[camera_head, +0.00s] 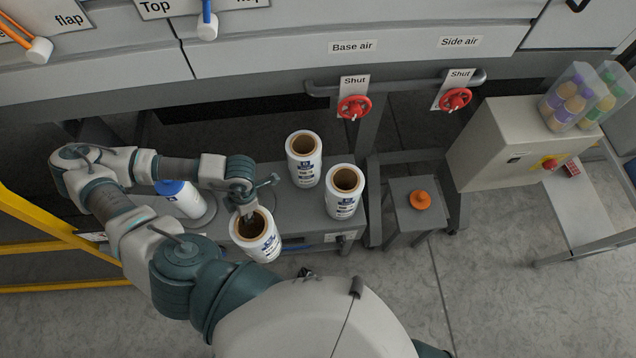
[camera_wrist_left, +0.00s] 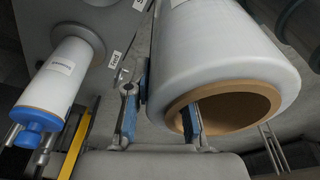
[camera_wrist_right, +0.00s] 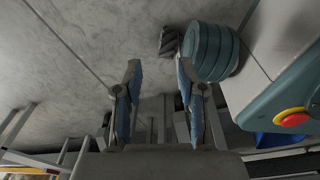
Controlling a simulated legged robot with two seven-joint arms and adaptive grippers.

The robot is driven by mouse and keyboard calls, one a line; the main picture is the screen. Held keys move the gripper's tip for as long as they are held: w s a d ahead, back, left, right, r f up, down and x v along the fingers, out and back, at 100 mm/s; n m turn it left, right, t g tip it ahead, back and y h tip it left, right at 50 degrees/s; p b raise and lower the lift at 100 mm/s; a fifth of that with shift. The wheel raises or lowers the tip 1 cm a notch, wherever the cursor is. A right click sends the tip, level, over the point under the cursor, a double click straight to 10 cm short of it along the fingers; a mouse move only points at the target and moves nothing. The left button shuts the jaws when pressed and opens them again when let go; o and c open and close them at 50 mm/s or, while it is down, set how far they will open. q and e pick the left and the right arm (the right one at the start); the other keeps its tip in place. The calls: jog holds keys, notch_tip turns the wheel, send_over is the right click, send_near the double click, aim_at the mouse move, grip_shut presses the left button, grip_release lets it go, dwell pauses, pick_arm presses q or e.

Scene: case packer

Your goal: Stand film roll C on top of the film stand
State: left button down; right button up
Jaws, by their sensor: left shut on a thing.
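My left gripper (camera_head: 247,212) is at the front roll's top rim. In the left wrist view, the left gripper (camera_wrist_left: 160,112) is shut on this roll's wall (camera_wrist_left: 215,60), one finger inside the core and one outside. I cannot tell which surface is the film stand. My right gripper (camera_wrist_right: 155,88) is open and empty.
A small grey stool (camera_head: 412,222) holds an orange knob (camera_head: 420,200). Red valve wheels (camera_head: 354,107) are behind. A beige cabinet (camera_head: 515,140) stands right; floor shows in front.

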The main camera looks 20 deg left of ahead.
pick_arm(q)
jog(key=w+d+p, duration=0.1)
jog(key=w+d, duration=0.2)
jog(key=w, duration=0.6)
jog(key=w+d+p, duration=0.2)
jog(key=w+d, duration=0.2)
jog(key=w, duration=0.6)
notch_tip(320, 180, down, 7)
jog(key=shift+s, duration=0.2)
jog(key=c, duration=1)
grip_release()
jog(key=shift+a, duration=0.25)
notch_tip(320, 180, up, 12)
jog(key=w+d, duration=0.1)
jog(key=shift+w+d+b, duration=0.25)
jog(key=shift+w+b, duration=0.05)
jog(key=shift+w, duration=0.05)
pick_arm(e)
jog(key=s, duration=0.4)
jog(key=shift+s+d+r, duration=0.25)
jog(key=shift+s+d, duration=0.05)
jog(key=shift+s, duration=0.1)
